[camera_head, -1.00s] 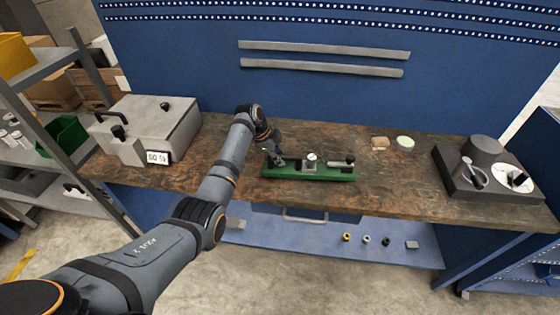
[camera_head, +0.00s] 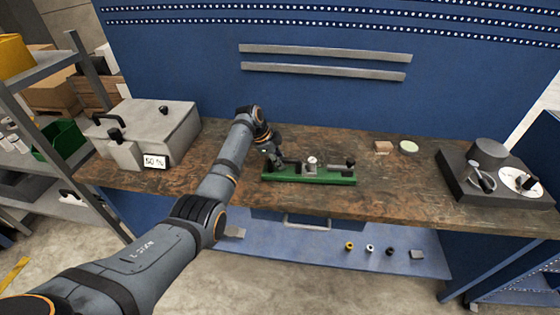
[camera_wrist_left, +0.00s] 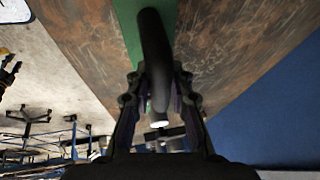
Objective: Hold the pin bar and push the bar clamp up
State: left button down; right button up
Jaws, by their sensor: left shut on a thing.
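A green fixture base (camera_head: 310,178) lies on the wooden bench, with small metal and black parts along its top. My left gripper (camera_head: 275,161) is at the left end of this base. In the left wrist view, my left gripper (camera_wrist_left: 160,100) is shut on a dark, rounded bar (camera_wrist_left: 153,45), with the green base (camera_wrist_left: 130,25) behind it. I cannot tell for sure whether this is the pin bar. A silver block with a round top (camera_head: 311,164) sits mid-base, and a black-knobbed part (camera_head: 349,165) is at the right end. I cannot tell which part is the bar clamp.
A grey box with a labelled front (camera_head: 165,132) stands at the bench's left. A dark tray (camera_head: 460,178) with a round grey part is at the right. A small tan block (camera_head: 383,147) and a pale disc (camera_head: 409,147) lie behind.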

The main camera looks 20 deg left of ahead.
jog(key=shift+f+b, duration=0.25)
jog(key=shift+b, duration=0.05)
dwell(0.8)
dwell(0.4)
